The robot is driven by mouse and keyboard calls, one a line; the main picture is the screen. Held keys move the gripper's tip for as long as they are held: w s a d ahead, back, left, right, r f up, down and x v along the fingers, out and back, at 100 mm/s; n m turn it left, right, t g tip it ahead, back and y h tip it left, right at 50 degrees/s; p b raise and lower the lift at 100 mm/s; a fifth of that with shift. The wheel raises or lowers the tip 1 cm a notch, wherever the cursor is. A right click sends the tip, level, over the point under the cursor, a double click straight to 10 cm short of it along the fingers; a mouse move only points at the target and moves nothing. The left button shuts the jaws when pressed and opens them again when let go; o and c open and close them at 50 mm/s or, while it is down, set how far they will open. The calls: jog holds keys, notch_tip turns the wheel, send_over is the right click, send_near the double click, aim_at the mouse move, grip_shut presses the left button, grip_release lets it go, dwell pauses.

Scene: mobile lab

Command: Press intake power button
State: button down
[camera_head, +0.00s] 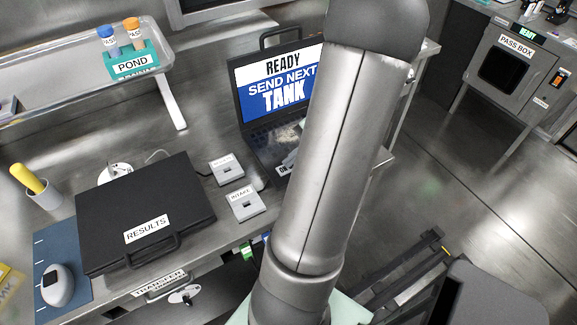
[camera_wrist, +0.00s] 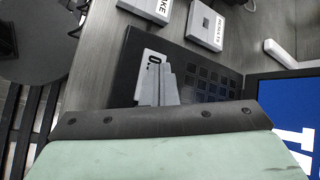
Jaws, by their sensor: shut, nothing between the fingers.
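A small light box labelled INTAKE (camera_head: 245,203) sits on the steel bench, left of the open laptop (camera_head: 262,133). It also shows at the top of the wrist view (camera_wrist: 146,9), its label partly cut off. The laptop screen reads READY SEND NEXT TANK. In the wrist view, my gripper (camera_wrist: 160,72) is shut and empty over the laptop's dark keyboard deck (camera_wrist: 208,77). Its tips overlap a white label (camera_wrist: 149,62), whose text they partly hide. I cannot tell whether they touch it. My arm hides the laptop's right side in the head view.
A similar box labelled RESULTS (camera_head: 227,169) stands behind the INTAKE box. A black case labelled RESULTS (camera_head: 172,205) lies farther left. A POND rack (camera_head: 133,63) holds blue- and orange-capped tubes on the back shelf. A PASS BOX (camera_head: 512,62) stands far right beyond open floor.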

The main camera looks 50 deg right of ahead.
jog(key=shift+f, duration=0.2)
jog(key=shift+r, duration=0.1)
jog(key=shift+r+p, duration=0.6)
jog(key=shift+r, duration=0.2)
notch_tip(320, 180, up, 5)
jog(key=p, duration=0.4)
dwell(1.0)
